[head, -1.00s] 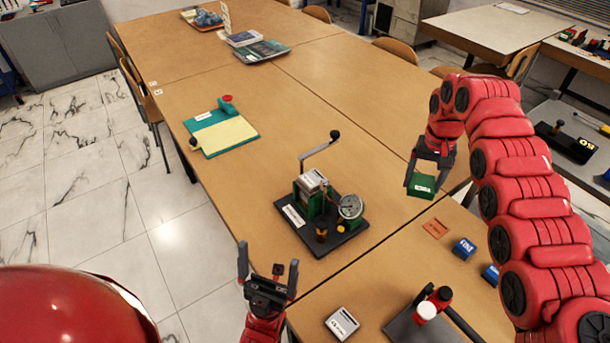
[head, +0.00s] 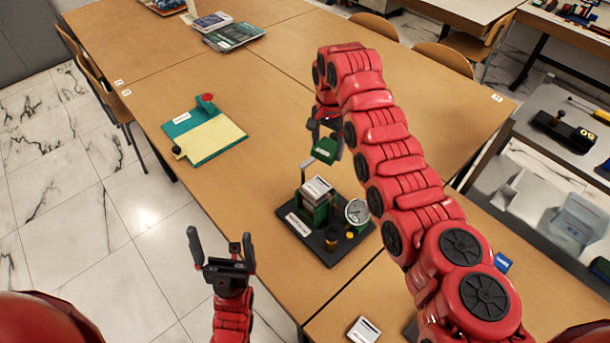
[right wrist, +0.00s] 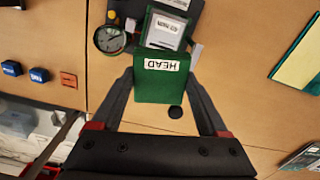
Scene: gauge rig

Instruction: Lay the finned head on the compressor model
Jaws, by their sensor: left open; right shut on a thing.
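The finned head, a green block labelled HEAD (right wrist: 162,80), is between the fingers of my right gripper (right wrist: 160,88), which is shut on it. In the head view the green head (head: 324,151) is held up just behind and above the compressor model (head: 350,245). The model has a black base, a green body with a pale labelled block on top, and a round gauge (head: 357,211). In the right wrist view the pale block (right wrist: 165,30) shows just beyond the head, apart in height as far as I can tell. The crank is partly hidden. My left gripper (head: 220,243) is open and empty, left of the model.
A teal board with a yellow sheet (head: 212,140) lies to the left on the table. Books (head: 234,36) lie at the back. A white labelled box (head: 363,330) is near the front, and a blue block (head: 502,262) shows at right. The table's middle is clear.

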